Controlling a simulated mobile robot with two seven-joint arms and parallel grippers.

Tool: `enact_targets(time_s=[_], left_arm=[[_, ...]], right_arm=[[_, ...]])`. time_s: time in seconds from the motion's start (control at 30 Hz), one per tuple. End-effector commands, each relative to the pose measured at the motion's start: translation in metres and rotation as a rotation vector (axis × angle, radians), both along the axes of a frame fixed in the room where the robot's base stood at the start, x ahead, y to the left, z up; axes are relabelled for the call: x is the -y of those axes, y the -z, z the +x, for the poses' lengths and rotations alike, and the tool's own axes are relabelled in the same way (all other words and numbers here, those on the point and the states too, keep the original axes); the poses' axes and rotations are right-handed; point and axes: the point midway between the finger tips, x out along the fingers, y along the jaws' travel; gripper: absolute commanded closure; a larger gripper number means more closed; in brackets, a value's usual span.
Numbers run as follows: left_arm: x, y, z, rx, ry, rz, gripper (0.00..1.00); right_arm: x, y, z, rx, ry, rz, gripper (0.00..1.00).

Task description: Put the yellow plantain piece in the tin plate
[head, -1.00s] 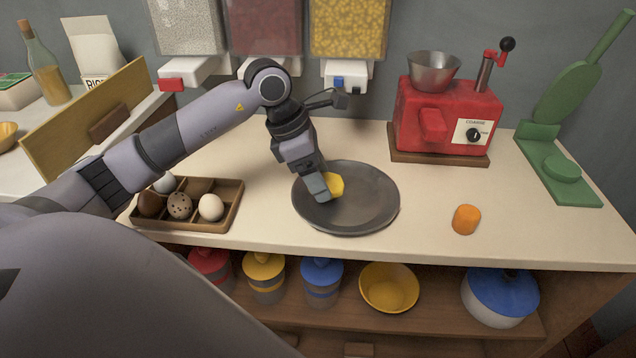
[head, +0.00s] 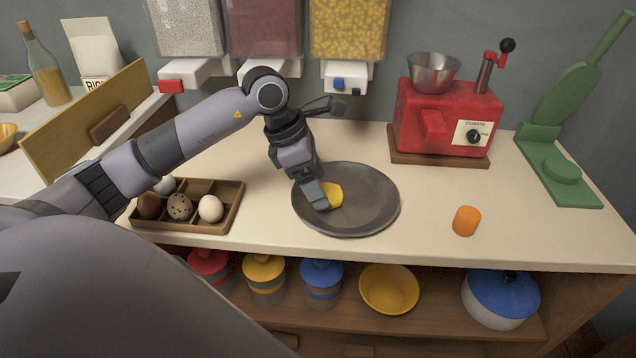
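The yellow plantain piece (head: 335,195) is in the dark grey tin plate (head: 372,208) on the counter, left of the plate's middle. My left gripper (head: 321,198) reaches down over the plate with its fingertips at the left side of the piece. The near finger hides part of the piece, so I cannot tell whether the fingers are closed on it or only beside it. My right gripper is not in view.
An egg tray (head: 228,217) stands left of the plate. An orange piece (head: 466,221) lies to the right. A red grinder (head: 447,117) and a green press (head: 560,170) stand behind. The counter's front right is mostly clear.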

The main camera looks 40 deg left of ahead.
Motion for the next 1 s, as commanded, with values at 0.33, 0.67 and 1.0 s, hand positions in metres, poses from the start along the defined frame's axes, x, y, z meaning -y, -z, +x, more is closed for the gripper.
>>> enact_targets(time_s=[0.33, 0.67, 1.0], left_arm=[[-0.022, -0.071, -0.018, 0.006, -0.001, 0.001, 0.22], [-0.032, -0.101, -0.027, 0.001, 0.000, 0.000, 0.22], [-0.032, -0.101, -0.027, 0.001, 0.000, 0.000, 0.22]], right_arm=[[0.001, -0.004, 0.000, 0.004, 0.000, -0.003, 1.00], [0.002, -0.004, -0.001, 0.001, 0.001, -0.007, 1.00], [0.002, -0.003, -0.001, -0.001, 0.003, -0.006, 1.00]])
